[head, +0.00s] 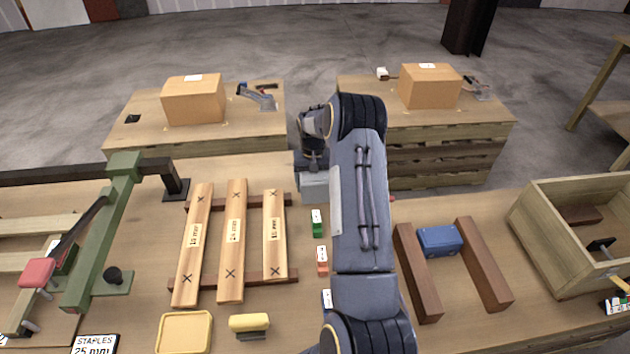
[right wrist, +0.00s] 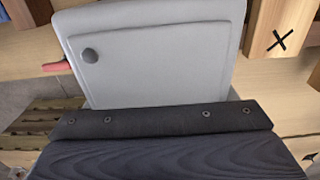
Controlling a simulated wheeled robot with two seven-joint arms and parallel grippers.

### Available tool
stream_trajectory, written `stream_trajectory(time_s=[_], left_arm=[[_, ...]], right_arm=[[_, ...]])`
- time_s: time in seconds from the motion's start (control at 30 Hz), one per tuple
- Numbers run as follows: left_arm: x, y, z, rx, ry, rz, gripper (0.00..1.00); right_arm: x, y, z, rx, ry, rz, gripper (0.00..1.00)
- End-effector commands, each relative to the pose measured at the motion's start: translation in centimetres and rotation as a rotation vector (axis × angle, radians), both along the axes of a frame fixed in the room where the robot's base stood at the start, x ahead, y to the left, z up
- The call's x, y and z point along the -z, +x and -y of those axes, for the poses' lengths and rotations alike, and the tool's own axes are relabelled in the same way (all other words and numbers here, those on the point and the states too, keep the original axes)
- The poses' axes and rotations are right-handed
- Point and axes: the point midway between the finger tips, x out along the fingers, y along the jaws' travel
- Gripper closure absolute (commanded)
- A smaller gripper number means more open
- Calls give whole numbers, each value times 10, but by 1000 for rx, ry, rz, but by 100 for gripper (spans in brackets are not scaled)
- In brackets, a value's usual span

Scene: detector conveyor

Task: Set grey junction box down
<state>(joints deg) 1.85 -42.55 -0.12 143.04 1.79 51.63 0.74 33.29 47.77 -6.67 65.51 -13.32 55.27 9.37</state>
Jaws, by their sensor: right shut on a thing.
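My right gripper (head: 313,162) is past the far end of the slatted wood rack, beside my forearm. It is shut on the grey junction box (head: 314,184), whose lower part shows just below it. In the right wrist view the box (right wrist: 150,60) is a light grey flat-sided block with a dark round spot, right against the dark gripper body (right wrist: 160,120). The fingertips are hidden there. Whether the box touches the table cannot be told. My left gripper is not in view.
Marked wood slats (head: 232,240) lie left of my arm, with small green (head: 317,222) and orange (head: 322,262) blocks between. A blue box (head: 439,240) sits between two brown bars on the right. An open wooden crate (head: 560,255) stands at far right. Cardboard boxes (head: 193,102) stand behind.

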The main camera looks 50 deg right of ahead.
Motion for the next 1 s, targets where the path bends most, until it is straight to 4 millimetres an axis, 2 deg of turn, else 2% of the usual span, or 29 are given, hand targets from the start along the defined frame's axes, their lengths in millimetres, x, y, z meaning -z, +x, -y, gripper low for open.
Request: stream_trajectory(time_s=[0.07, 0.33, 0.73, 0.77, 0.9, 1.0], left_arm=[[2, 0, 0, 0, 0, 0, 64], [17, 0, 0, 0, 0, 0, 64], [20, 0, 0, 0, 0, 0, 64], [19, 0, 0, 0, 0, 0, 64], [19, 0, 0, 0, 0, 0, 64], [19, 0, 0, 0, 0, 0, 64]], right_arm=[[3, 4, 2, 0, -2, 4, 85], [34, 5, 3, 0, -1, 2, 85], [38, 5, 3, 0, -2, 4, 85], [39, 4, 2, 0, 0, 0, 20], [39, 4, 2, 0, 1, -1, 2], [38, 4, 2, 0, 1, -1, 1]])
